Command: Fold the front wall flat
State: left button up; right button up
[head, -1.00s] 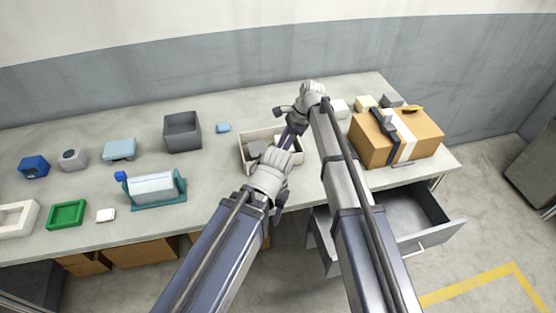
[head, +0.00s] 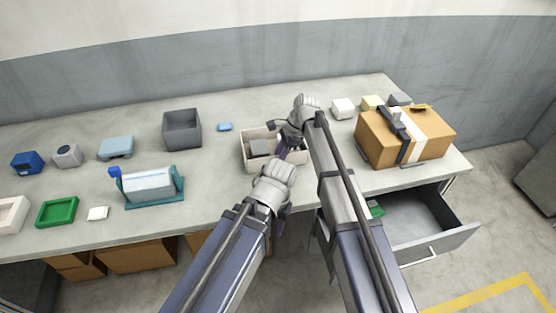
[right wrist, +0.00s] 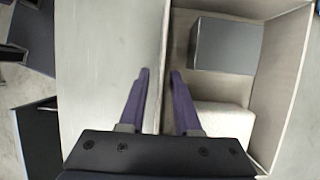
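A small open beige box (head: 245,150) stands near the table's front, with a grey block (head: 259,147) inside. In the right wrist view the box (right wrist: 283,90) lies right of centre, with the grey block (right wrist: 226,45) and a pale block (right wrist: 222,118) in it. Its near wall (right wrist: 166,75) looks upright. My right gripper (right wrist: 161,72) is open, its purple fingers pointing at that wall's rim, one on each side; I cannot tell whether they touch. My left gripper (head: 281,208) is in front of the box, apart from it; its fingers are mostly hidden.
A tan carton (head: 435,135) stands at the right, above an open drawer (head: 425,215). A dark grey bin (head: 182,130), a teal-based white object (head: 150,186), a green tray (head: 57,211) and small blocks stand left. The table between box and carton is partly covered by my right arm.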

grip_shut()
dwell(1.2)
